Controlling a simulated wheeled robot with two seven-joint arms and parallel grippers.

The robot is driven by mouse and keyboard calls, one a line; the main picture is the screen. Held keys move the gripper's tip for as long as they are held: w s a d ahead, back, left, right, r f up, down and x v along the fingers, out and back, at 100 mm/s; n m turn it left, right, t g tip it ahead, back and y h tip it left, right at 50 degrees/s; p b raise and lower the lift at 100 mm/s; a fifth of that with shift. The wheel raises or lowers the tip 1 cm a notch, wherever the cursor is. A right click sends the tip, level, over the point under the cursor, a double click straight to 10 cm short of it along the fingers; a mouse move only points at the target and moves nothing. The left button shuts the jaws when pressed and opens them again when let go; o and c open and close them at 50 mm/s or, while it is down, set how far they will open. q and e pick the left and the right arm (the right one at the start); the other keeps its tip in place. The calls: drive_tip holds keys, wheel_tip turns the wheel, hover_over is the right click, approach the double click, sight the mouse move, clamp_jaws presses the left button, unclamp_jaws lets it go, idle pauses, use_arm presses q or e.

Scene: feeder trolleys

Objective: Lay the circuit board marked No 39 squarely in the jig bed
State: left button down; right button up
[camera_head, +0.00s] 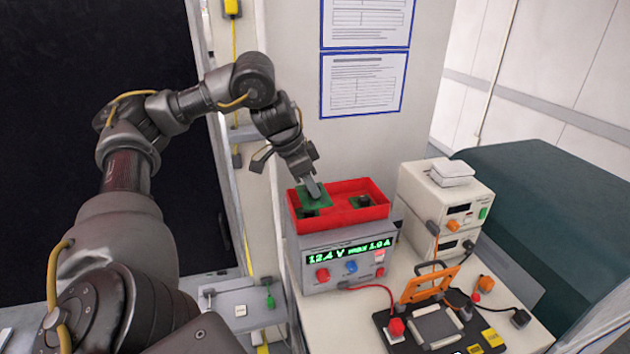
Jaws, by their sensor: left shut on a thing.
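My left gripper (313,188) reaches down into the left end of a red tray and is shut on a green circuit board (303,197). The board is tilted and partly hidden by the gripper; part of it sits at or above the tray's rim. A second green board with a dark part (361,203) lies in the right half of the tray. I cannot read a number on either board. The jig (397,331) stands on the bench at lower right, its orange frame raised and its grey bed (437,325) showing empty. My right gripper is out of view.
The red tray (372,216) sits on a grey power supply (318,263) with a lit display. Stacked cream instruments (413,190) stand to its right. Cables and a red knob (396,327) lie around the jig. A post with paper sheets (362,84) rises behind the tray.

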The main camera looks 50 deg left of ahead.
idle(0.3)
use_arm(q)
drive_tip(key=shift+w+r, duration=0.15)
drive_tip(key=shift+w, duration=0.15)
drive_tip(key=w+d+f+m+h+b, duration=0.1)
drive_tip(key=d+f+m+b, duration=0.15)
drive_tip(key=d+f, duration=0.5)
drive_tip(key=w+d+f+m+b, duration=0.1)
drive_tip(key=d+f+b, duration=0.35)
drive_tip(key=d, duration=0.55)
drive_tip(key=s+d+f+m+g+b, duration=0.1)
drive_tip(key=s+d+f, duration=0.3)
drive_tip(key=f, duration=0.5)
drive_tip(key=d+m+b, duration=0.1)
drive_tip(key=d, duration=0.1)
drive_tip(key=shift+s+d+h, duration=0.25)
drive_tip(key=shift+d+h, duration=0.05)
drive_tip(key=shift+d, duration=0.1)
